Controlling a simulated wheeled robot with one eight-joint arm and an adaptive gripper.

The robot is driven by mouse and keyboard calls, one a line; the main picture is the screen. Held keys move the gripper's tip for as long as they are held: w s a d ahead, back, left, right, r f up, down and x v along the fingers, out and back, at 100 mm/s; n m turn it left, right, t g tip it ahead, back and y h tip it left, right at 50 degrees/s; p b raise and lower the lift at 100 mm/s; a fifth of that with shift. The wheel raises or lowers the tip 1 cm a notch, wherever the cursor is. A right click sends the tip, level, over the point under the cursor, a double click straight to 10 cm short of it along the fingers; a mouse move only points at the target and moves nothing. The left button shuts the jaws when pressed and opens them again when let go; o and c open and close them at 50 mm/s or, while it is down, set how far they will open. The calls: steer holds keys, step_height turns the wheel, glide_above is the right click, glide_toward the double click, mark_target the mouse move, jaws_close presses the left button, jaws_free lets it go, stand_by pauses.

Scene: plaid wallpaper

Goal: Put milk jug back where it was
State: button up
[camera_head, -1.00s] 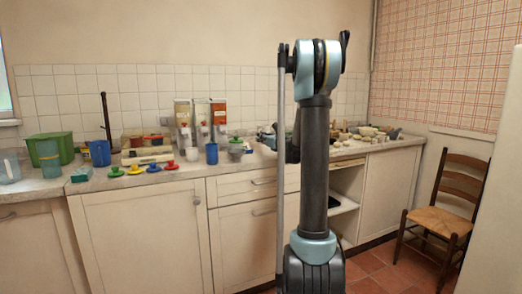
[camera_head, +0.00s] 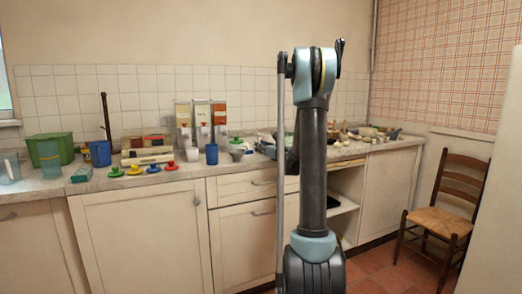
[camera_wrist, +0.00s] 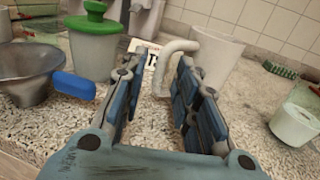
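In the wrist view a whitish jug (camera_wrist: 217,58) with a thick curved handle (camera_wrist: 172,50) stands upright on the speckled counter, just beyond my gripper (camera_wrist: 155,70). I take it to be the milk jug. My gripper is open, with its two blue-grey padded fingers apart. The handle shows in the gap between the fingertips, nearer the right finger. I cannot tell if they touch. In the head view my arm hides the gripper, and I cannot make out the jug.
A green-lidded jar (camera_wrist: 95,38) and a metal funnel-shaped vessel (camera_wrist: 28,70) stand left of my gripper. A white-green cup (camera_wrist: 294,122) and a green brush (camera_wrist: 281,69) are at right. The tiled wall is close behind. A chair (camera_head: 446,205) stands at the right.

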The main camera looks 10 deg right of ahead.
steer(key=shift+s, duration=0.1)
steer(key=v, duration=1.2)
steer(key=s+a+f+n+g, duration=0.3)
steer(key=s+a+n, duration=0.1)
steer(key=s+n, duration=0.25)
steer(key=s+a+f+n+g+h, duration=0.1)
steer(key=s+a+f+n+g, duration=0.15)
steer(key=s+a+n, duration=0.4)
steer(key=s+a+f+n+g, duration=0.1)
steer(key=s+f+n+g, duration=0.2)
steer(key=s, duration=0.6)
steer(key=s+d+f+n+g+h, duration=0.1)
steer(key=s+d+f+n+h, duration=0.1)
steer(key=s, duration=0.6)
steer(key=s+d+f+n+g+h, duration=0.2)
steer(key=s+d+f+n+h, duration=0.1)
steer(key=s+n, duration=0.4)
steer(key=s+d+f+n+g+h, duration=0.2)
steer(key=s+d+f+n, duration=0.2)
steer(key=s, duration=0.4)
steer(key=shift+s+f+n+h, duration=0.4)
steer(key=shift+f+n, duration=0.3)
steer(key=shift+f, duration=0.2)
steer(key=shift+d, duration=0.15)
